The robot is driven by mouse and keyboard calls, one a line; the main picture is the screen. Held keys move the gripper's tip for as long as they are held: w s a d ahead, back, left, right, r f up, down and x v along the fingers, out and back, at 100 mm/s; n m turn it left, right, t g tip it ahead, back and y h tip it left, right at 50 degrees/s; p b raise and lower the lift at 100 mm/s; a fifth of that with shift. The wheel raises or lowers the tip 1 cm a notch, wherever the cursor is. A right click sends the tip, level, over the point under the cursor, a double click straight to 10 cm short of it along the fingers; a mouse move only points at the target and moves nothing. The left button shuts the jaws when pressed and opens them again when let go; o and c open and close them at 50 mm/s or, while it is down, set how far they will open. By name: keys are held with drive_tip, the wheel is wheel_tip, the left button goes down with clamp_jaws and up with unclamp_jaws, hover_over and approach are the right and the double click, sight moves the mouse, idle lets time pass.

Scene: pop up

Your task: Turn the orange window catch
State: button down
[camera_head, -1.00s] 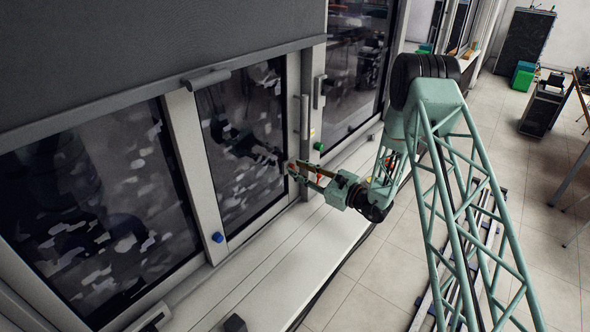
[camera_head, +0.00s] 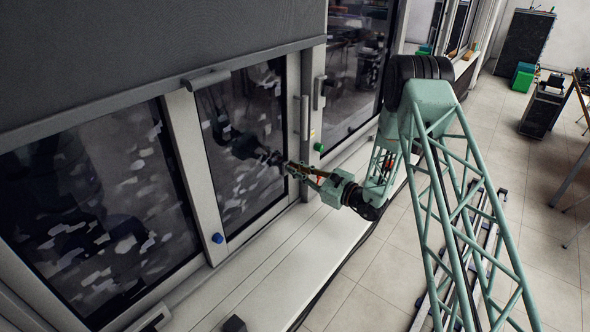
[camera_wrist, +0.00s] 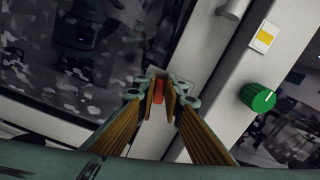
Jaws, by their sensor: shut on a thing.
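The orange window catch (camera_wrist: 158,92) shows as a small orange-red piece between my fingertips in the wrist view. It sits on the pale window frame, beside the dark pane. My gripper (camera_wrist: 160,88) is shut on it, with a finger on either side. In the head view my gripper (camera_head: 292,168) reaches the frame at the right edge of the middle window (camera_head: 243,150). There the fingers hide most of the catch, so its exact angle cannot be told.
A green knob (camera_wrist: 258,97) and a yellow-and-white label (camera_wrist: 264,38) are on the frame right of my gripper. A grey handle (camera_head: 304,116) stands above it. A blue knob (camera_head: 217,238) is lower left. The pale sill (camera_head: 300,245) runs below.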

drive_tip(key=shift+m, duration=0.4)
drive_tip(key=shift+w+d+m, duration=0.1)
drive_tip(key=shift+m, duration=1.1)
drive_tip(key=c, duration=2.7)
unclamp_jaws()
drive_tip(key=shift+d, duration=0.1)
drive_tip(key=shift+v, duration=5.9)
